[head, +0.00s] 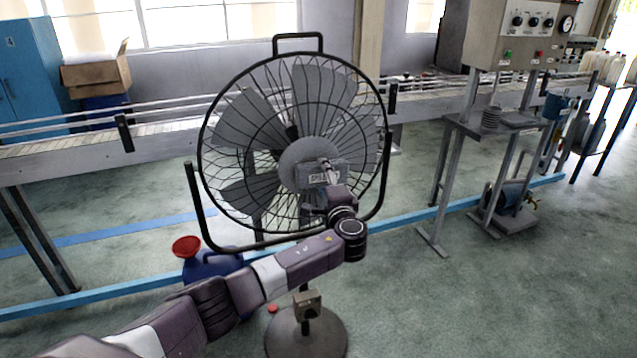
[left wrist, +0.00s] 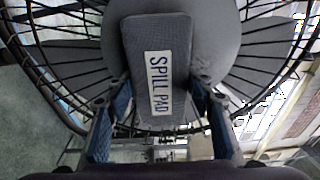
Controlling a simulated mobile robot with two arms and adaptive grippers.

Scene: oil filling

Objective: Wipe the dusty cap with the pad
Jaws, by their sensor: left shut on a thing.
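The round grey cap (head: 296,155) sits at the centre of a large black wire fan guard. It also shows behind the pad in the left wrist view (left wrist: 217,45). My left gripper (left wrist: 158,103) is shut on the grey pad (left wrist: 157,30), which has a white label reading SPILL PAD. In the head view my left gripper (head: 330,192) is in front of the fan, with the pad (head: 341,167) over the lower right part of the cap. I cannot tell whether the pad touches the cap. My right gripper is not in view.
The pedestal fan (head: 322,48) stands on a round base (head: 325,338). A blue container with a red funnel (head: 187,246) stands at its left. A conveyor (head: 90,150) runs behind, and a control box (head: 525,35) stands right.

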